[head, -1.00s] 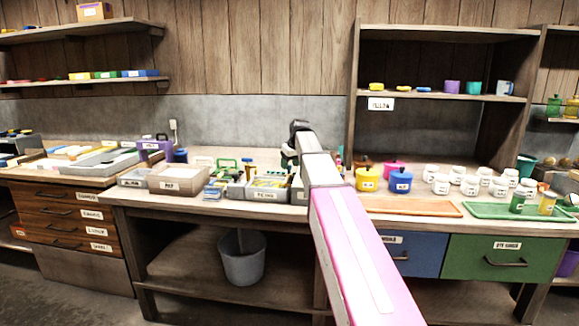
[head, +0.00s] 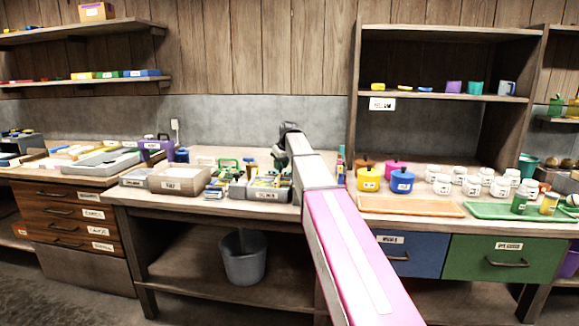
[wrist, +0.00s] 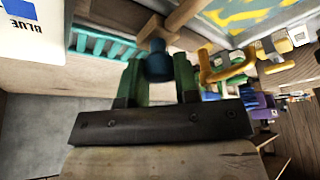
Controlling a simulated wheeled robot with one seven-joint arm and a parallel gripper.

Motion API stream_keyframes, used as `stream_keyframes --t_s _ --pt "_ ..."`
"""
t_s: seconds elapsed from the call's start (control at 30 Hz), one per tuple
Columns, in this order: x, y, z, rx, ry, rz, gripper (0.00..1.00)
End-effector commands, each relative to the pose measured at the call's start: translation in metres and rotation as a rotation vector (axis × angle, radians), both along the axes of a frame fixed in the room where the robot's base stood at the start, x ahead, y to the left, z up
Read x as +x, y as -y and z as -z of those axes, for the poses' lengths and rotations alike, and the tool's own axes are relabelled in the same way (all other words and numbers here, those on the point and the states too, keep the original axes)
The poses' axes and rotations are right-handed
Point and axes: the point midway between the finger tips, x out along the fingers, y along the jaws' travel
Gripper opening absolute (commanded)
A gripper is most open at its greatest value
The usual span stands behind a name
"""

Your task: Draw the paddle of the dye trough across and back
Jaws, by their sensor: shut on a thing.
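My gripper (wrist: 158,78) has two green fingers, shut on a dark blue knob (wrist: 157,62) that I take to be the paddle's handle. A wooden bar (wrist: 185,14) shows just beyond the knob. A yellow and blue-grey marbled surface (wrist: 245,14), seemingly the dye trough's, lies past the bar. In the head view my gripper (head: 280,158) is small and dark over the back of the grey labelled trough (head: 258,196) on the bench. The arm hides the trough's right side, and the paddle's lower edge is not visible.
A pale box (head: 178,180) stands left of the trough. Yellow (head: 369,180) and blue (head: 402,181) pots and several white jars stand to the right, behind a wooden tray (head: 410,206) and a green tray (head: 520,211). A yellow-orange handle (wrist: 226,66) shows close by in the wrist view.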

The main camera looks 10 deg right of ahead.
Motion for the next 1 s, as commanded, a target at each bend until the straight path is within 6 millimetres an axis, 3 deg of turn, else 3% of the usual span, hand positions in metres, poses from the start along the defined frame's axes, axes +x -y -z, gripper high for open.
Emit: stream_keyframes --t_s 0.1,0.2,0.6,0.63,0.7,1.0 --pt "0.01 -0.027 0.0 0.001 0.0 -0.004 0.0" --pt "0.014 -0.04 0.0 0.0 -0.001 -0.002 0.0" --pt "0.016 -0.049 0.0 0.005 0.001 -0.002 0.0" --pt "0.016 -0.05 0.0 0.005 0.001 -0.002 0.39" --pt "0.016 -0.049 0.0 0.004 0.001 -0.001 0.54" --pt "0.015 -0.047 -0.002 0.001 0.0 0.0 0.54"
